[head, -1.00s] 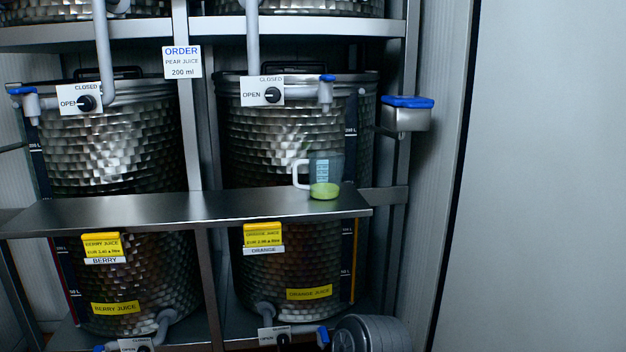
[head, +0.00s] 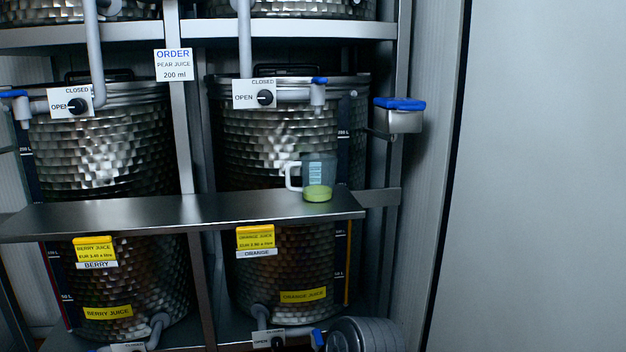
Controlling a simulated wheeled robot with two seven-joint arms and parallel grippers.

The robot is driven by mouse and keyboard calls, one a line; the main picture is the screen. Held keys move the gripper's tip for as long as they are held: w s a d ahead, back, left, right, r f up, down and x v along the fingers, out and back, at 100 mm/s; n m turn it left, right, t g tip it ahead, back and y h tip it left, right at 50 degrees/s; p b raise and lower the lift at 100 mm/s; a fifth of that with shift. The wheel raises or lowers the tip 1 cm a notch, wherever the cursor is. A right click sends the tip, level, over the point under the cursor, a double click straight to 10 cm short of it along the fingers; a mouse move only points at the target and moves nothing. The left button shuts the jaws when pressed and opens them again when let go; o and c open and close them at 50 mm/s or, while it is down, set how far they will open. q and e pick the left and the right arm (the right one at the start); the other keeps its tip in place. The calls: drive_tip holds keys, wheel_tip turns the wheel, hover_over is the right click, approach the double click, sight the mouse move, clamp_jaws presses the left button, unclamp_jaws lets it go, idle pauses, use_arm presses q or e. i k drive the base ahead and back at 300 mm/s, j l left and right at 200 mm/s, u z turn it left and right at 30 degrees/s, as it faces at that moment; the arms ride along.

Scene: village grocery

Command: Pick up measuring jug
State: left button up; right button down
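The measuring jug (head: 319,177) stands upright near the right end of the narrow metal shelf (head: 180,212). It is clear, with a white handle on its left side and pale blue markings. A yellow-green liquid fills its bottom part. It stands in front of the orange juice tank, below and close to a blue-handled tap (head: 318,92). Neither of my grippers shows in the head view. A grey ribbed cylindrical part at the bottom right may be mine.
Two steel tanks, berry (head: 105,150) and orange (head: 275,140), stand behind the shelf. An order sign (head: 174,65) reads pear juice 200 ml. A blue-lidded metal box (head: 399,116) hangs to the jug's right. The shelf left of the jug is bare.

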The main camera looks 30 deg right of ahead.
sight(318, 175)
drive_tip(key=i+j, duration=0.7)
drive_tip(key=i, duration=0.2)
drive_tip(key=z, duration=2.5)
